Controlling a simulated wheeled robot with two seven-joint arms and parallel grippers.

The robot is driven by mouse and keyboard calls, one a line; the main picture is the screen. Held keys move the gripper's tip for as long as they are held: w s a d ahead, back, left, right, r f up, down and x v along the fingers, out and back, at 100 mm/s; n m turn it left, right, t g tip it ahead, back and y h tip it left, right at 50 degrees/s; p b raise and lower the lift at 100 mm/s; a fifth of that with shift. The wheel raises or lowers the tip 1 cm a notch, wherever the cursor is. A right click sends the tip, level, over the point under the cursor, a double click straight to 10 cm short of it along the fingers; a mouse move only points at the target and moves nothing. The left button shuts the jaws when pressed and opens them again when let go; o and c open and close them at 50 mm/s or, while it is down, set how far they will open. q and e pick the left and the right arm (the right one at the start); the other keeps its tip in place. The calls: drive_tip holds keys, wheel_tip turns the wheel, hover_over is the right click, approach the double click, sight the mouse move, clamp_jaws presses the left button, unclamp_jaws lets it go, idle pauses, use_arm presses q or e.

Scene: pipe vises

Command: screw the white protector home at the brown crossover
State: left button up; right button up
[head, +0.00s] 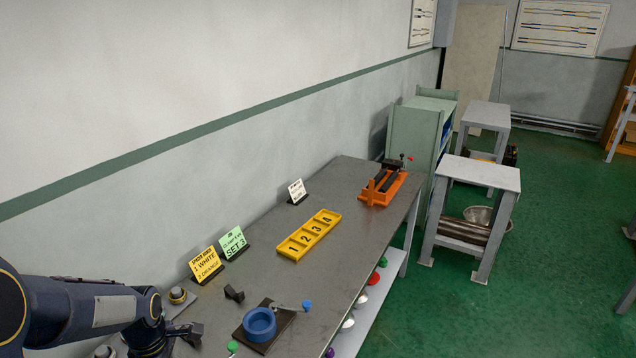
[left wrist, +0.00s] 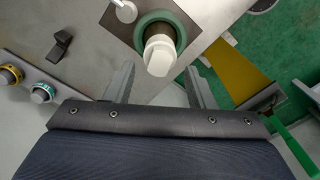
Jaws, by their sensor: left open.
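In the left wrist view a white protector (left wrist: 159,55) with a flat-sided top points up toward the camera. It is at the middle of a round green vise ring (left wrist: 182,35). My right gripper is not in view.
A blue ring vise (head: 260,322) stands on the bench, with a black block (head: 234,293) nearby. Farther along are a numbered yellow tray (head: 310,234), small signs (head: 206,264) and an orange vise (head: 382,190). Two capped round pieces (left wrist: 42,92) sit left in the wrist view.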

use_arm(q)
drive_tip(key=n+p, duration=0.1)
drive_tip(key=n, duration=0.1)
drive_tip(key=n+p, duration=0.1)
drive_tip(key=n, duration=0.1)
drive_tip(key=shift+r, duration=0.3)
drive_tip(key=shift+f+n+p, duration=0.1)
drive_tip(key=shift+n+p, duration=0.25)
drive_tip(key=shift+n, duration=0.55)
drive_tip(key=shift+f+n, duration=0.2)
drive_tip(key=shift+n, duration=0.6)
drive_tip(key=n, duration=0.6)
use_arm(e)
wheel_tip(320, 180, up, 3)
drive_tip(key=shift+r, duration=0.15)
use_arm(q)
drive_tip(key=shift+f, duration=0.15)
drive_tip(key=shift+f+b, duration=0.85)
drive_tip(key=shift+f, duration=0.15)
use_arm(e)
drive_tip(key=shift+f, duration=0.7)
use_arm(q)
drive_tip(key=shift+r, duration=0.1)
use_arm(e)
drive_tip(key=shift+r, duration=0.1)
